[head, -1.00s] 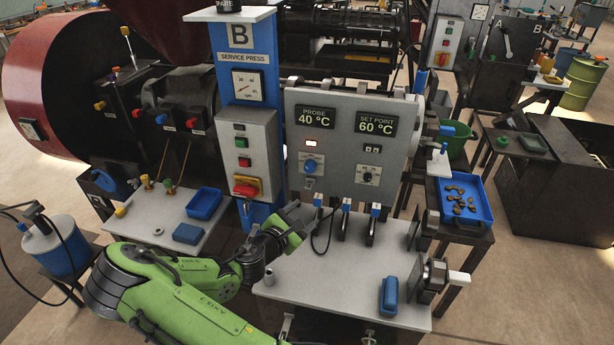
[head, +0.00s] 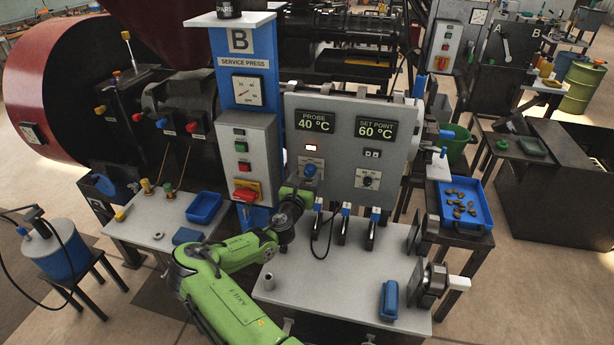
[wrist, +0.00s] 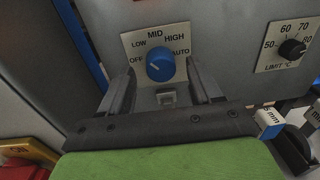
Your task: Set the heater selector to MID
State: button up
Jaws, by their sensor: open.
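The heater selector is a blue round knob (wrist: 160,66) on a pale plate marked OFF, LOW, MID, HIGH and AUTO. Its small white mark points up and left, toward the LOW side; the exact setting is hard to tell. My gripper (wrist: 161,75) is open and empty, with one dark finger on each side of the knob. I cannot tell whether the fingertips reach around the knob or stop short of it.
A limit dial (wrist: 292,49) sits right of the selector. Above are a probe display at 40 °C (head: 315,121) and a set point display at 60 °C (head: 376,129). A red and yellow switch (head: 246,190) is left of my wrist.

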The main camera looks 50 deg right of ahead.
jog(key=shift+w+d, duration=0.25)
jog(key=shift+d, duration=0.35)
jog(key=c, duration=1)
jog(key=shift+c, duration=0.2)
jog(key=shift+m, duration=0.4)
jog(key=m+b, duration=0.1)
jog(key=m, duration=0.2)
jog(key=shift+s+m, duration=0.1)
jog(key=shift+m, duration=0.2)
jog(key=shift+m+y+b, duration=0.3)
jog(key=shift+m+b, duration=0.25)
jog(key=shift+m, duration=0.95)
jog(key=o, duration=1)
jog(key=shift+m, duration=0.3)
